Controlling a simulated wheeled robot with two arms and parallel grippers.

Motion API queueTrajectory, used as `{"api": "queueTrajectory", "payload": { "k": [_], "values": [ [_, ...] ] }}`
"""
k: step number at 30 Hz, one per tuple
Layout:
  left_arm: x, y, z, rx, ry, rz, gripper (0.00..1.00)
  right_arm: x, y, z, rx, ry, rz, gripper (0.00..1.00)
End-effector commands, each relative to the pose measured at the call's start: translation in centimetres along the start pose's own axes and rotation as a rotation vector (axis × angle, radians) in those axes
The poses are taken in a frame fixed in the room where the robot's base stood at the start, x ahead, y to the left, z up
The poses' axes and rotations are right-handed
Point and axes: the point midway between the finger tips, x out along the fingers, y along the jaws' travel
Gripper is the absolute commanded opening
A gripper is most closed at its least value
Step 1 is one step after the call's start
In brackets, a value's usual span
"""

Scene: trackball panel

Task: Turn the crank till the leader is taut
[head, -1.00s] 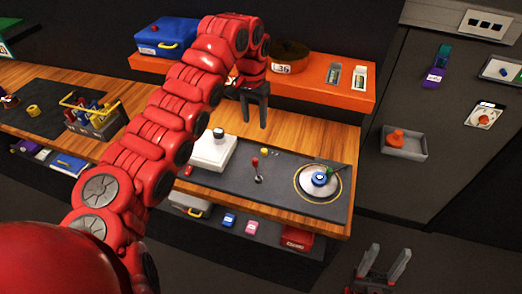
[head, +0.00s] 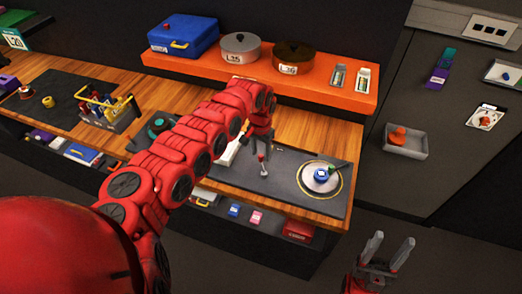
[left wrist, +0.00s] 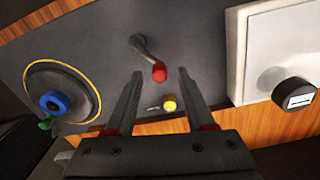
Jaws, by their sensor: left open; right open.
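The crank, a short grey arm (left wrist: 146,50) with a red knob (left wrist: 159,72), stands on the dark panel (left wrist: 200,45). My left gripper (left wrist: 156,76) is open and empty in the left wrist view, with the red knob between the lines of its fingertips; I cannot tell its depth. In the head view my left gripper (head: 260,148) is low over the crank (head: 265,170) and partly hides it. A round disc (head: 321,178) with a blue hub lies at the panel's right. I cannot make out the leader. My right gripper (head: 390,252) is open and empty, off the bench.
A yellow button (left wrist: 169,104) is close to the crank. A white box with a black knob (left wrist: 292,94) stands beside it. An orange shelf (head: 215,66) with a blue case (head: 184,36) and round tins runs behind. A grey tray (head: 405,148) is at right.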

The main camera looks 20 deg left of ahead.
Motion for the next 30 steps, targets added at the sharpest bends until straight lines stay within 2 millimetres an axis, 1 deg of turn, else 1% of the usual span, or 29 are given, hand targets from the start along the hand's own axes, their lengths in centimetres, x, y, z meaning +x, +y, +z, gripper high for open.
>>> {"api": "queueTrajectory", "payload": {
  "k": [3,5,12,13,17,18,20,21,22,30],
  "values": [
    [0.87,0.05,0.07,0.001,-0.002,0.000,0.55,0.33,0.01,-0.05,0.000,0.000,0.000,0.55],
    [1.11,-0.02,0.10,0.001,-0.003,-0.002,0.55,0.35,0.02,-0.06,0.000,0.000,0.000,0.55],
    [1.24,-0.03,0.07,0.001,-0.002,-0.002,0.55,0.32,0.02,-0.05,0.000,0.000,0.000,0.55],
    [1.24,-0.03,0.07,0.001,-0.002,-0.002,0.53,0.31,0.02,-0.05,0.000,0.000,0.000,0.55],
    [1.23,-0.02,0.07,0.001,-0.002,-0.002,0.29,0.32,0.01,-0.05,0.000,0.000,0.000,0.55],
    [1.23,-0.01,0.07,0.001,-0.002,-0.002,0.22,0.32,0.01,-0.05,0.000,0.000,0.000,0.55],
    [1.22,-0.01,0.07,0.001,-0.002,-0.002,0.11,0.32,0.02,-0.06,0.000,0.000,0.000,0.55],
    [1.22,-0.02,0.07,0.001,-0.002,-0.002,0.04,0.32,0.02,-0.05,0.000,0.000,0.000,0.55],
    [1.22,-0.02,0.07,0.001,-0.002,-0.002,0.00,0.32,0.02,-0.05,0.000,0.000,0.000,0.55],
    [1.22,-0.01,0.05,0.004,-0.002,-0.002,0.00,0.27,0.01,-0.05,0.000,0.000,0.000,0.55]
  ]
}}
